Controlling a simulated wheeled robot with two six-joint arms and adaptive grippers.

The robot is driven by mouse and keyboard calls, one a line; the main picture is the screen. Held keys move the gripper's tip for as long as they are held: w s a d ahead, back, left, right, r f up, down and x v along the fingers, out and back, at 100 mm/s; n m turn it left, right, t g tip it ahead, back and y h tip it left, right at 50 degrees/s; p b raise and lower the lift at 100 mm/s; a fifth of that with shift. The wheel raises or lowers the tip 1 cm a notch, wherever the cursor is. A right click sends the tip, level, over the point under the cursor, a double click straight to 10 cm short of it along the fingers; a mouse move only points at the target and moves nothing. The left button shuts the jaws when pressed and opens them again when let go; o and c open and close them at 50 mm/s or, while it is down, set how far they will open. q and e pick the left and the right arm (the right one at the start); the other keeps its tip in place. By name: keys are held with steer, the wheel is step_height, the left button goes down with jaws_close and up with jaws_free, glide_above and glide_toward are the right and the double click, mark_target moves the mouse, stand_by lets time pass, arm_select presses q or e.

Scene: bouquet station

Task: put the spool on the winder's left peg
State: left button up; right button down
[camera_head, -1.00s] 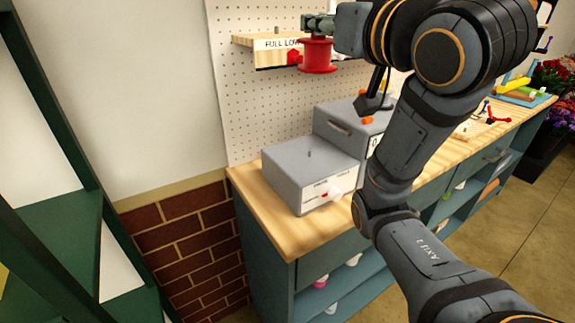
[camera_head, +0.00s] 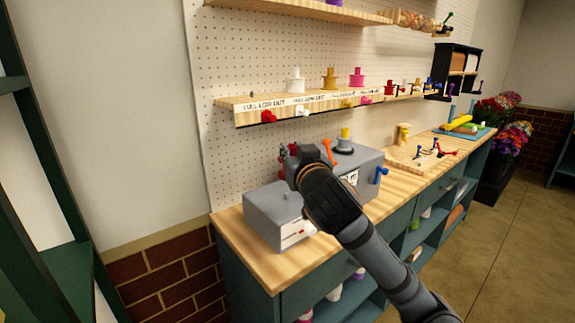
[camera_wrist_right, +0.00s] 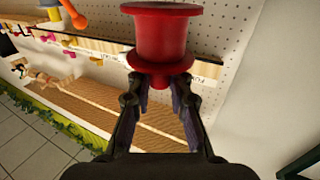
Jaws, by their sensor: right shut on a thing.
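A red spool (camera_wrist_right: 166,35) shows large in the right wrist view, upright between the fingertips of my right gripper (camera_wrist_right: 160,84), which is shut on its lower part. In the head view my right gripper (camera_head: 286,158) is above the lower part of a grey stepped unit (camera_head: 265,216), seemingly the winder; my wrist hides most of the spool there. A thin peg (camera_head: 285,195) stands on the unit's lower left top, below the gripper. The higher right part carries a yellow-topped dark piece (camera_head: 345,140). My left gripper is not in view.
A labelled shelf (camera_head: 245,116) with white, yellow and pink spools runs along the pegboard above the gripper. An orange lever (camera_head: 328,151) and a blue one (camera_head: 380,174) stick out by the unit. The wooden worktop (camera_head: 236,234) is bare at the front left.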

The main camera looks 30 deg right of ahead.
steer(key=w+d+f, duration=0.1)
steer(key=w+f, duration=0.1)
steer(key=f, duration=0.1)
steer(key=w+d+f, duration=0.1)
steer(key=w+f, duration=0.2)
steer(key=w+d+f, duration=0.1)
steer(key=w+f, duration=0.1)
steer(key=f, duration=0.2)
steer(key=shift+w+d+f+b, duration=0.1)
steer(key=shift+w+d+b, duration=0.05)
steer(key=shift+w+b, duration=0.15)
steer(key=shift+s+f, duration=0.1)
steer(key=shift+f, duration=0.25)
steer(key=shift+f, duration=0.1)
steer(key=c, duration=1.7)
jaws_free()
steer(key=shift+f, duration=0.15)
steer(key=o, duration=0.5)
